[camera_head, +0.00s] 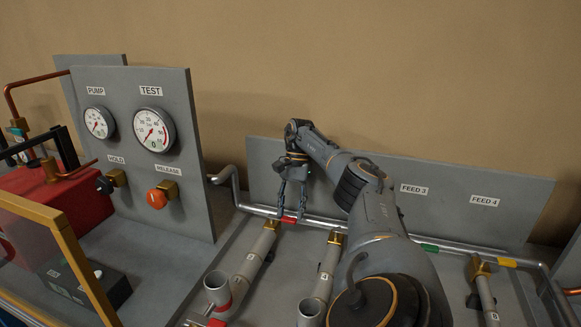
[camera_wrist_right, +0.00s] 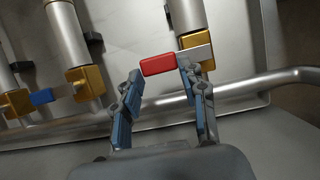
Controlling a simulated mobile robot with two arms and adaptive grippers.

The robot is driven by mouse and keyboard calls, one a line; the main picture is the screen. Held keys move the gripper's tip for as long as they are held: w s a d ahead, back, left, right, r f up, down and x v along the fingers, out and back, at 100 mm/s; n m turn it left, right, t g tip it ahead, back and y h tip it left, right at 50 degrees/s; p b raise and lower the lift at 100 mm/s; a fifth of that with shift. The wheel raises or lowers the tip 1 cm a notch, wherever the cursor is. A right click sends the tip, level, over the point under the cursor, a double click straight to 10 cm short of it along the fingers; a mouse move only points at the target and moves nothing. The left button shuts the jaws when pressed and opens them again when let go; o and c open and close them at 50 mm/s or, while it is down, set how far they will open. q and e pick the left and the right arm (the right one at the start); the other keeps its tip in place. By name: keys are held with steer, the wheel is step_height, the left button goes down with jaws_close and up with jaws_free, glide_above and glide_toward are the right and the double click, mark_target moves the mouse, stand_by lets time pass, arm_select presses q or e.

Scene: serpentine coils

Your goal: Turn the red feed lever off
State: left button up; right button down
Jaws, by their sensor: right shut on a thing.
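The red feed lever (camera_head: 289,219) has a red grip on a grey bar at a brass valve (camera_head: 272,225), at the far end of a grey tube. In the right wrist view the red grip (camera_wrist_right: 158,66) lies crosswise between the blue-padded fingers, with its bar running right over the brass valve (camera_wrist_right: 195,42). My right gripper (camera_head: 291,203) reaches down from above, shut on the red lever; its fingers show in the wrist view too (camera_wrist_right: 161,72). My left gripper is not in view.
A steel pipe (camera_head: 330,224) runs behind the valves, before a grey back panel (camera_head: 525,195). A blue lever (camera_wrist_right: 42,97) is beside the red one; green (camera_head: 430,247) and yellow (camera_head: 507,262) levers are farther right. A gauge panel (camera_head: 185,120) stands at left.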

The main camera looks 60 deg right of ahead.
steer(key=shift+a+f, duration=0.15)
steer(key=shift+f, duration=0.1)
steer(key=c, duration=0.7)
jaws_free()
steer(key=shift+s, duration=0.1)
steer(key=shift+c, duration=0.2)
steer(key=shift+r, duration=0.1)
steer(key=shift+r, duration=0.25)
step_height(320, 180, up, 9)
steer(key=shift+r, duration=0.2)
